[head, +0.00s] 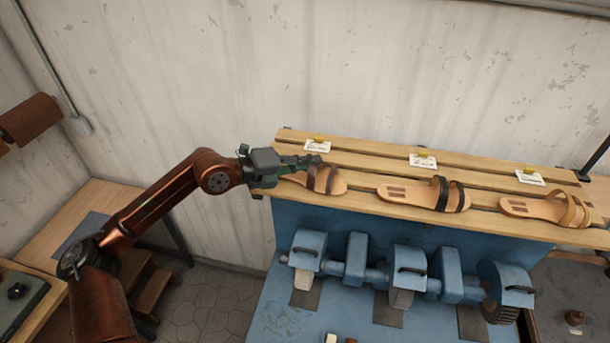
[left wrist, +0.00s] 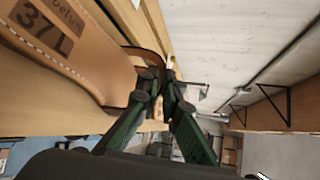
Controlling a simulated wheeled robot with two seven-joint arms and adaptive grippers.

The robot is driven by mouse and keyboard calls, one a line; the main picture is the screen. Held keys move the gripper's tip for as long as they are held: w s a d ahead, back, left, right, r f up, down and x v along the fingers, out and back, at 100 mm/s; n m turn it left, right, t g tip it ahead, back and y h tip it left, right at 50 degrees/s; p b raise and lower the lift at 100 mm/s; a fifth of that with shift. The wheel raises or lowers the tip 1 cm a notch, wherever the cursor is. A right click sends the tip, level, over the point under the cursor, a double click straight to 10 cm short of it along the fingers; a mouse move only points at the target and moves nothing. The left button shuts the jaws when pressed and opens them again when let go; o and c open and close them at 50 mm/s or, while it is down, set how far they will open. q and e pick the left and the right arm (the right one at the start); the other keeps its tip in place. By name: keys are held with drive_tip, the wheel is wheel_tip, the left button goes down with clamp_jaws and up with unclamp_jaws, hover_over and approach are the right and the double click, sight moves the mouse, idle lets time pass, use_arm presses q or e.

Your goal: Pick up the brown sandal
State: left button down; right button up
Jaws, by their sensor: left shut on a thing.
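The brown sandal (head: 326,181) has a tan sole and brown straps. It is at the left end of the slatted wooden shelf (head: 400,160). My left gripper (head: 316,161) reaches it from the left and is shut on its strap. In the left wrist view, its sole (left wrist: 75,50) fills the upper left with "37 L" printed on it, and the green fingers (left wrist: 162,85) close at the strap. In the head view the gripper covers part of the sandal. I cannot tell whether the sole is clear of the slats. My right gripper is not in view.
A sandal with dark straps (head: 425,194) and one with tan straps (head: 547,208) lie to the right on the shelf. Small white cards (head: 422,161) stand along its back. A blue machine (head: 410,262) is below in front. A wall rises behind.

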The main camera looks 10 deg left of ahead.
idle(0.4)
use_arm(q)
drive_tip(key=shift+r+b, duration=0.35)
drive_tip(key=shift+r, duration=0.1)
wheel_tip(320, 180, up, 2)
drive_tip(key=shift+r+b, duration=0.25)
drive_tip(key=shift+b, duration=0.45)
drive_tip(key=s+d+r+b, duration=0.4)
drive_tip(key=s+d+r, duration=0.4)
drive_tip(key=d, duration=0.3)
drive_tip(key=shift+s+r+b, duration=0.35)
drive_tip(key=shift+r, duration=0.5)
drive_tip(key=c, duration=2.7)
unclamp_jaws()
clamp_jaws()
